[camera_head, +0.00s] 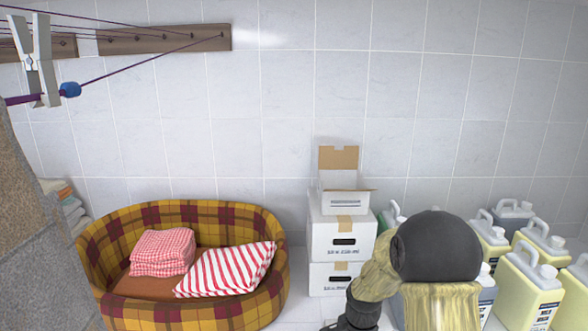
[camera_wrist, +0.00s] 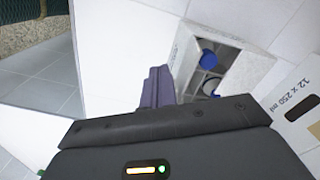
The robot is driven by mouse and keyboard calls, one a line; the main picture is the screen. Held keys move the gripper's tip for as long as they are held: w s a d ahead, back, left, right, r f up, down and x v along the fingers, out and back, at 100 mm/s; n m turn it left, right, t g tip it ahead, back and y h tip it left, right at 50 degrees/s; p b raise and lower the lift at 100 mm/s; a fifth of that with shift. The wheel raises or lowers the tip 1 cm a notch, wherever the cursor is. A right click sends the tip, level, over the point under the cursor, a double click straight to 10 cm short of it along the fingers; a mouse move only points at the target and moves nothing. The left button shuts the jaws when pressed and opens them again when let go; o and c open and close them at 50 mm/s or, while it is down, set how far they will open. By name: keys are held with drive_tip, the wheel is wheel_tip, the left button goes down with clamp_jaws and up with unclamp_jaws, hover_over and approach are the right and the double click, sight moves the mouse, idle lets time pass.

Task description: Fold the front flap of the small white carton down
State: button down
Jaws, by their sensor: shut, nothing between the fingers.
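The small white carton (camera_head: 345,200) stands open on top of two stacked white boxes. A brown-lined flap (camera_head: 338,158) stands up at its back, and a side flap sticks out at its right. In the wrist view the open carton (camera_wrist: 250,72) shows blue-capped bottles (camera_wrist: 209,56) inside. A white panel printed "12 x 250 ml" (camera_wrist: 292,105) lies at the right; I cannot tell if it is the front flap. My gripper (camera_wrist: 160,72) is shut and empty, its fingertips just left of the carton. I cannot tell if they touch it.
The stacked white boxes (camera_head: 343,240) stand against the tiled wall. A plaid pet bed (camera_head: 190,312) with a folded towel (camera_head: 162,250) and a striped cushion (camera_head: 228,270) is at the left. Several jerrycans (camera_head: 527,290) stand at the right. A clothesline (camera_head: 130,68) hangs upper left.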

drive_tip(key=shift+w+r+p, duration=0.2)
drive_tip(key=shift+r+p, duration=0.25)
drive_tip(key=shift+r, duration=0.2)
drive_tip(key=s+r+p, duration=0.3)
drive_tip(key=r, duration=0.3)
drive_tip(key=shift+p, duration=0.35)
drive_tip(key=shift+d, duration=0.1)
drive_tip(key=s+f+n+t+b, duration=0.2)
drive_tip(key=s+f+n+b, duration=0.2)
drive_tip(key=s+n+b, duration=0.7)
drive_tip(key=shift+s+n+t, duration=0.3)
drive_tip(key=shift+s+n, duration=0.2)
drive_tip(key=shift+d+f, duration=0.1)
